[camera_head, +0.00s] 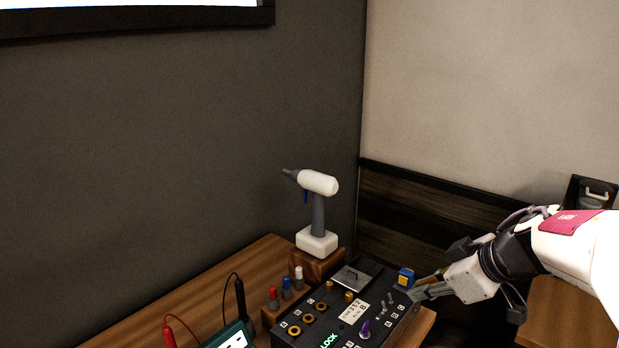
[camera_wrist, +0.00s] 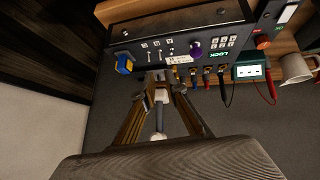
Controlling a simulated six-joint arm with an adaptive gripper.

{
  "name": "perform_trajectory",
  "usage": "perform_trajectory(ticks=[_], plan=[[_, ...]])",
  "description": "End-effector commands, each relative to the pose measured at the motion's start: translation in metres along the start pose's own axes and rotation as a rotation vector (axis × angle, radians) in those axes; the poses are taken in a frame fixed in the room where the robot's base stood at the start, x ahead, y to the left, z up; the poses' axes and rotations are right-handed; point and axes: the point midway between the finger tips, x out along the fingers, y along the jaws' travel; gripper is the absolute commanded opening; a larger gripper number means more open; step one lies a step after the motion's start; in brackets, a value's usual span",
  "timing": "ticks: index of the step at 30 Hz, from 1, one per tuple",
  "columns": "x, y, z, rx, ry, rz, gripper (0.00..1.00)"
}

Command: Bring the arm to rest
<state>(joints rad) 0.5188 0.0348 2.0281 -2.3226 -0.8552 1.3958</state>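My gripper (camera_head: 424,285) is at the right end of the black control panel (camera_head: 308,342), close to a blue and yellow block (camera_head: 404,278) at the panel's edge. In the wrist view my gripper (camera_wrist: 165,92) has its two fingers apart, with a gap between them and nothing held. The blue and yellow block (camera_wrist: 124,62) is left of the fingertips there, apart from them. The purple knob (camera_wrist: 196,48) is to their right. Whether a fingertip touches the panel is hard to tell.
A white and grey drill (camera_head: 317,210) stands on a wooden block behind the panel. Red, blue and white small pieces (camera_head: 286,284) and a green meter (camera_head: 232,336) with leads are to the left. A wooden surface (camera_head: 570,312) is at the right. The air above the panel is clear.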

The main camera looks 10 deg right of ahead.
Motion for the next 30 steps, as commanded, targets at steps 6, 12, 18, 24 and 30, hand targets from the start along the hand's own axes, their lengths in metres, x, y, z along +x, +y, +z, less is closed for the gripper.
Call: perform_trajectory(ticks=[6, 12, 18, 24, 30], plan=[[-0.001, 0.025, -0.003, -0.092, 0.008, 0.095, 0.12], [-0.007, 0.070, -0.011, -0.117, 0.044, 0.284, 0.12], [-0.026, 0.107, -0.009, -0.087, 0.044, 0.473, 0.12], [-0.051, 0.129, 0.000, -0.031, 0.013, 0.633, 0.12], [-0.077, 0.135, 0.016, 0.046, -0.041, 0.754, 0.12]])
